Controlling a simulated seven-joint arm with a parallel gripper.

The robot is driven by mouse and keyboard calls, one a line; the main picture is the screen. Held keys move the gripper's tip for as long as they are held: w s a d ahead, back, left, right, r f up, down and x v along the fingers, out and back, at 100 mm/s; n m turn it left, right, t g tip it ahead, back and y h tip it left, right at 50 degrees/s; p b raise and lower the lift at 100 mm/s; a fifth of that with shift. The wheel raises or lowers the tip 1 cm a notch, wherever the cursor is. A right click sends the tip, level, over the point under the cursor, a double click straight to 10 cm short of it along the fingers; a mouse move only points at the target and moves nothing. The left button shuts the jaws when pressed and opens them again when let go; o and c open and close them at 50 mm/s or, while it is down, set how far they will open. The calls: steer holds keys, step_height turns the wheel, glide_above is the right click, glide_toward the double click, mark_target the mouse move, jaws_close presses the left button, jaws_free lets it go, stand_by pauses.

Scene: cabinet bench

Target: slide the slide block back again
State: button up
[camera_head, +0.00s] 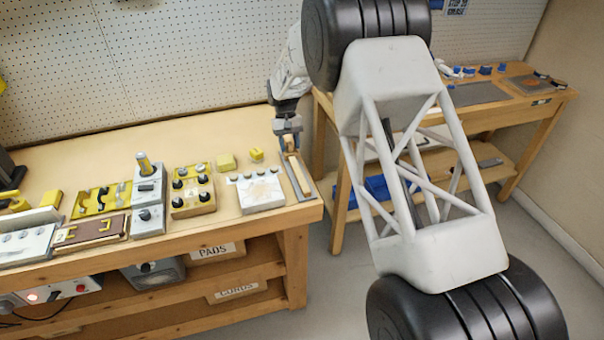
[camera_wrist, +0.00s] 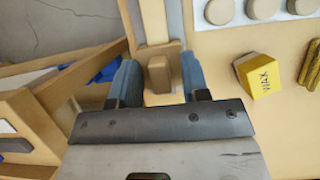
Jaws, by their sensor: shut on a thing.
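The slide block (camera_wrist: 158,74) is a small light-wood block seen between my two blue fingers in the wrist view. It sits at the near end of a wooden strip (camera_wrist: 154,22) on a grey track (camera_wrist: 174,24). My gripper (camera_wrist: 160,80) is shut on the block, though the fingers partly hide where they touch it. In the head view my gripper (camera_head: 291,146) points down at the far end of the track, and the wooden strip (camera_head: 299,176) runs from it towards the bench's front edge. The block itself is hard to make out there.
A white board with round knobs (camera_head: 260,192) lies just left of the track. A yellow wax block (camera_wrist: 262,75) stands on the bench near my gripper. The bench's right edge is close beside the track. A second bench (camera_head: 480,110) stands beyond a gap.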

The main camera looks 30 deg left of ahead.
steer(key=shift+w+a+f, duration=0.15)
steer(key=shift+w+f, duration=0.05)
steer(key=shift+f, duration=0.3)
steer(key=shift+w+a+f, duration=0.15)
steer(key=shift+f, duration=0.3)
steer(key=o, duration=0.3)
steer(key=shift+r, duration=0.1)
steer(key=shift+a+r, duration=0.1)
steer(key=shift+w+a+r, duration=0.1)
steer(key=shift+r, duration=1.2)
steer(key=shift+w+a+r, duration=0.1)
steer(key=shift+r, duration=4.5)
steer(key=shift+d, duration=0.15)
